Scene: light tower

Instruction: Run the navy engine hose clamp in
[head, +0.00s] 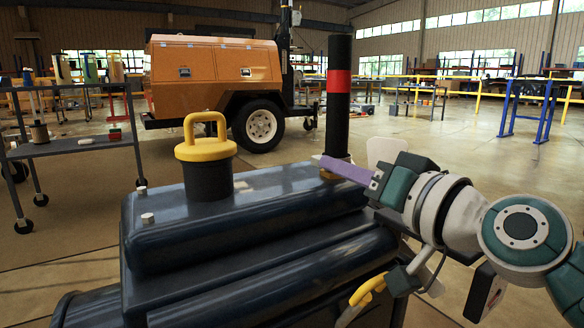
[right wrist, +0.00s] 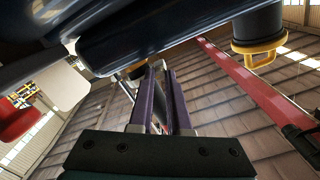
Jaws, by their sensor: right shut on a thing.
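The navy engine (head: 260,215) fills the lower middle of the head view; its dark underside also shows at the top of the right wrist view (right wrist: 170,35). My right gripper (head: 328,165) reaches in from the right, its purple fingers over the engine's far right end, at the foot of a black post. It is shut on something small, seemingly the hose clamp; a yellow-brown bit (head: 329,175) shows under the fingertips. In the right wrist view the purple fingers (right wrist: 158,72) are close together and largely hide what they hold. My left gripper is not in view.
A black post (head: 339,90) with a red band stands close behind the fingertips. A yellow ring-handled cap (head: 206,150) rises from the engine. A yellow handle (head: 367,290) is below my right wrist. A grey cart (head: 80,145) stands left, an orange trailer (head: 215,75) behind.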

